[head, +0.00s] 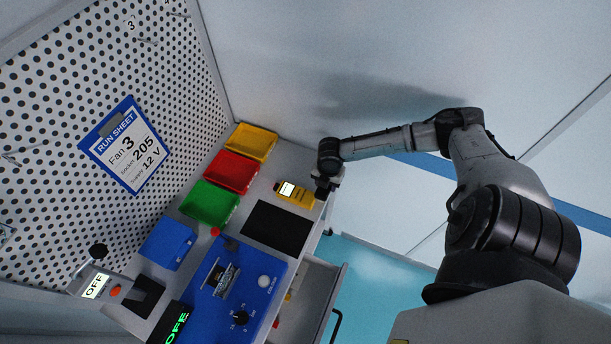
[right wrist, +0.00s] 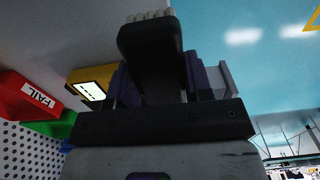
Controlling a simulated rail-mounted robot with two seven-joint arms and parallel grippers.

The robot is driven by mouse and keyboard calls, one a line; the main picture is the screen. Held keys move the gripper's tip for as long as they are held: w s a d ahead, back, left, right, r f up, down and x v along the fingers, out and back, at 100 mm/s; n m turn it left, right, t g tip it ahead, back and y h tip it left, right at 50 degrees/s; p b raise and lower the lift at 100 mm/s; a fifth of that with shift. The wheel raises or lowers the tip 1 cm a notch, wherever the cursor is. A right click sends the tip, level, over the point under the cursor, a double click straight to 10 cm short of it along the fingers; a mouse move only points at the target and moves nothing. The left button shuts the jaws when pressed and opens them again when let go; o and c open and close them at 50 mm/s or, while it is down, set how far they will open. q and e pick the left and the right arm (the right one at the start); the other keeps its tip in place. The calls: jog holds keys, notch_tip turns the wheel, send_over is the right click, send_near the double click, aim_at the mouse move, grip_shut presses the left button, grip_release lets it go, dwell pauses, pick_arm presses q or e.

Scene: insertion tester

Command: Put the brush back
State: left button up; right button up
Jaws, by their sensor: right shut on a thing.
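In the right wrist view a black brush (right wrist: 150,45) with a row of pale bristles at its far end stands between the fingers of my right gripper (right wrist: 158,85). The gripper is shut on it. In the head view my right gripper (head: 324,191) is at the right edge of the bench, just right of the yellow handheld meter (head: 295,193); the brush is too small and dark to make out there. The meter also shows left of the gripper in the right wrist view (right wrist: 91,82). My left gripper is not in view.
Yellow (head: 251,143), red (head: 231,171) and green (head: 210,203) bins line the pegboard (head: 60,110), which has numbered hooks. A black mat (head: 277,227) lies clear. The blue tester (head: 237,300) is in front, beside an open drawer (head: 325,285) holding small items.

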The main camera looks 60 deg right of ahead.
jog(key=b, duration=0.7)
send_over(306, 175)
jog(key=s, duration=0.1)
jog(key=shift+s+a+f, duration=0.15)
jog(key=shift+a, duration=0.1)
jog(key=shift+w+d, duration=0.15)
jog(key=shift+w, duration=0.25)
jog(key=shift+w+b, duration=0.25)
jog(key=shift+b, duration=0.4)
notch_tip(306, 175, down, 3)
jog(key=b, duration=0.5)
jog(key=shift+w+d+f, duration=0.1)
jog(key=shift+f, duration=0.05)
jog(key=o, duration=0.9)
